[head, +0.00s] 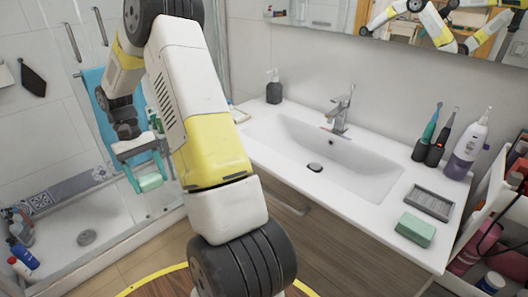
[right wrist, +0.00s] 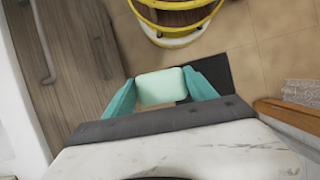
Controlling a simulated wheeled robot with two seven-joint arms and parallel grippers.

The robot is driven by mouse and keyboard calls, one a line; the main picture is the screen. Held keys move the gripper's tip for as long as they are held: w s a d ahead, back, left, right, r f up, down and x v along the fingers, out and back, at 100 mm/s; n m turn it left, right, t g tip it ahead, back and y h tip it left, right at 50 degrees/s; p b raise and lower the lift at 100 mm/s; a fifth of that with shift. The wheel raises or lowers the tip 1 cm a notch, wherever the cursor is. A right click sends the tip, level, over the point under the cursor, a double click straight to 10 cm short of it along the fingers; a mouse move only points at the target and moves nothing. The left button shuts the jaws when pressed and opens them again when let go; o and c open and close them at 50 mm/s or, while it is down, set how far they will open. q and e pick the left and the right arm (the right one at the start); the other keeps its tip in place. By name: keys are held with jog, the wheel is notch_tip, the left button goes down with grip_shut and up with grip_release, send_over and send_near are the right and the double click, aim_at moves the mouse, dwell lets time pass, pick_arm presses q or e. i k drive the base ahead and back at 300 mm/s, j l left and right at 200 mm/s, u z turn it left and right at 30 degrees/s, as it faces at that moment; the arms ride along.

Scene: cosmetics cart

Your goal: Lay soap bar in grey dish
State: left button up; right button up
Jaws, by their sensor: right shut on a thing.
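My right gripper (head: 148,178) is at the left of the head view, shut on a pale mint soap bar (head: 151,181). The right wrist view shows the same bar (right wrist: 160,87) between the two teal fingers. It is held in the air, away from the counter. The grey dish (head: 430,203), ribbed and rectangular, lies empty on the white counter right of the basin. A darker green block (head: 415,230) with a pale underside lies on the counter just in front of the dish. My left gripper is not in view.
The white counter (head: 262,128) has a sunken basin with a tap (head: 340,112). Toothbrushes (head: 431,125) and a white-purple bottle (head: 467,150) stand behind the dish. A cart (head: 497,215) with bottles is at the right. A glass shower screen and blue towel are at the left.

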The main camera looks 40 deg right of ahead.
aim_at(429, 202)
jog(key=k+l, duration=0.15)
jog(key=k, duration=0.6)
jog(key=k+z, duration=0.4)
jog(key=k+l+z, duration=0.2)
jog(key=z, duration=0.25)
jog(key=k+l+z, duration=0.55)
jog(key=z, duration=0.25)
jog(key=i, duration=0.9)
jog(key=l, duration=0.1)
